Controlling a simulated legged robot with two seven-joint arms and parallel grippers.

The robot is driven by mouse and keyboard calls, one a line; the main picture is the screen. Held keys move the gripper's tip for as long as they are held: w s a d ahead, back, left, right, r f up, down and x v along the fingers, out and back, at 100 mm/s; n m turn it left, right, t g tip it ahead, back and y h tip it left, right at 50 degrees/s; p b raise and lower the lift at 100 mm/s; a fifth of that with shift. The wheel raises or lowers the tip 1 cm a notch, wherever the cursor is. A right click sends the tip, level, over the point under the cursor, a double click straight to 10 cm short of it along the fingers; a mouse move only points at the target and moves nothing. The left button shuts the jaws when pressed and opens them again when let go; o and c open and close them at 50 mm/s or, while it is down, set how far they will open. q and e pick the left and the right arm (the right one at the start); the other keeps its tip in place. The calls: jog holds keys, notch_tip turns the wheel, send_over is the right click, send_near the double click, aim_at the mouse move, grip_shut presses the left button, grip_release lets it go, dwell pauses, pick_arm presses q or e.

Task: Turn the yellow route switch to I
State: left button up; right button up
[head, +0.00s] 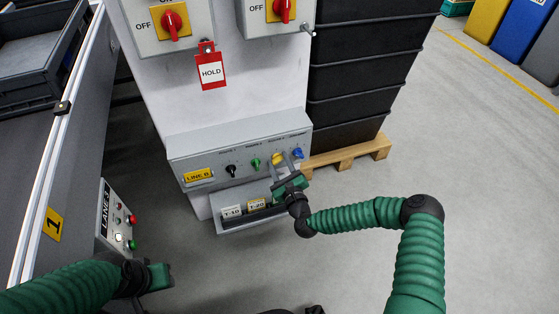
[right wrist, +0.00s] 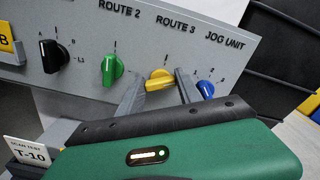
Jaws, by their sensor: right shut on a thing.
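The yellow route switch (head: 277,159) sits on the sloped grey LINE B panel (head: 209,153), between a green and a blue knob. In the right wrist view the yellow switch (right wrist: 159,80) is below the ROUTE 3 label, its handle lying nearly crosswise with a slight tilt. My right gripper (head: 286,161) has its fingers on both sides of the switch and is shut on it. The fingers hide part of the switch and its position marks, so I cannot read its setting. My left gripper (head: 160,276) is at the lower left, away from the panel; its jaw opening is unclear.
Black (right wrist: 54,57), green (right wrist: 112,70) and blue (right wrist: 206,90) knobs share the panel. Below is a holder with T-10 (head: 231,211) and T-20 tags. A red HOLD tag (head: 211,72) hangs above. Black crates (head: 357,75) stand on a pallet at right; a LANE 3 box (head: 115,220) is left.

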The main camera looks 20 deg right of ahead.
jog(key=n+p, duration=0.1)
jog(key=n, duration=0.2)
jog(key=n+p, duration=0.1)
jog(key=n, duration=0.2)
jog(key=shift+s+a+f+n+p, duration=0.1)
jog(key=shift+a+n+p, duration=0.05)
jog(key=shift+n+p, duration=0.2)
jog(key=n+p, duration=0.1)
jog(key=n, duration=0.3)
jog(key=shift+f+p, duration=0.15)
jog(key=shift+p, duration=0.2)
jog(key=shift+f+n+p, duration=0.15)
jog(key=shift+n+p, duration=0.15)
jog(key=shift+n, duration=0.55)
jog(key=shift+a, duration=0.1)
jog(key=o, duration=1.4)
jog(key=shift+s, duration=0.1)
